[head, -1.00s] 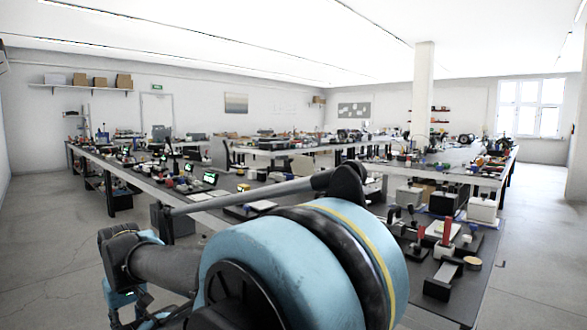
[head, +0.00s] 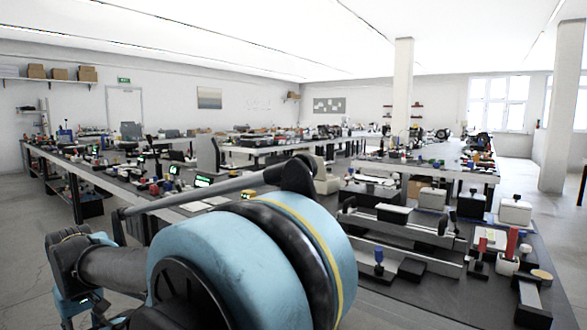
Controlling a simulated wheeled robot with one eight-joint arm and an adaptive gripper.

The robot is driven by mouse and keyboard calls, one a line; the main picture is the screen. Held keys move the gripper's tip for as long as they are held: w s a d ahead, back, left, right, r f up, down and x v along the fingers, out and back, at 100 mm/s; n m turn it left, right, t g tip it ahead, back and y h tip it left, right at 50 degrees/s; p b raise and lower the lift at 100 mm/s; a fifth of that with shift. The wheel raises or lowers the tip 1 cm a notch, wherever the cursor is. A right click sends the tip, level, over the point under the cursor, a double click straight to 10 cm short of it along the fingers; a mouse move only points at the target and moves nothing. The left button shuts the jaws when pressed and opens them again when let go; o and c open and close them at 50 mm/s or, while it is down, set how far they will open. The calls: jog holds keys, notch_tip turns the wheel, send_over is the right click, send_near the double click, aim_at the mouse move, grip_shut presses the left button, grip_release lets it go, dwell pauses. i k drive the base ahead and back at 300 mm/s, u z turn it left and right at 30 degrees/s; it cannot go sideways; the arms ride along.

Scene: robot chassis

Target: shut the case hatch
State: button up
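I cannot make out a case with an open hatch for certain. Several small boxes with knobs stand on the bench at the right, among them a white box (head: 515,211), a grey-white box (head: 432,198) and a dark box (head: 470,206). I cannot tell whether any of them is the case or has a hatch. My blue and black arm fills the lower left and middle of the head view and hides part of the bench and floor. My gripper does not show clearly; only arm links and joints are in view.
The near bench (head: 440,295) at the right holds rails, a red cylinder (head: 511,243) and a blue-topped part (head: 379,260). A long cluttered bench (head: 110,185) runs along the left. Pillars (head: 402,95) stand behind. Grey floor (head: 30,240) is clear at the far left.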

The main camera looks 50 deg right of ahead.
aim_at(321, 175)
jog(key=i, duration=1.1)
jog(key=z, duration=2.5)
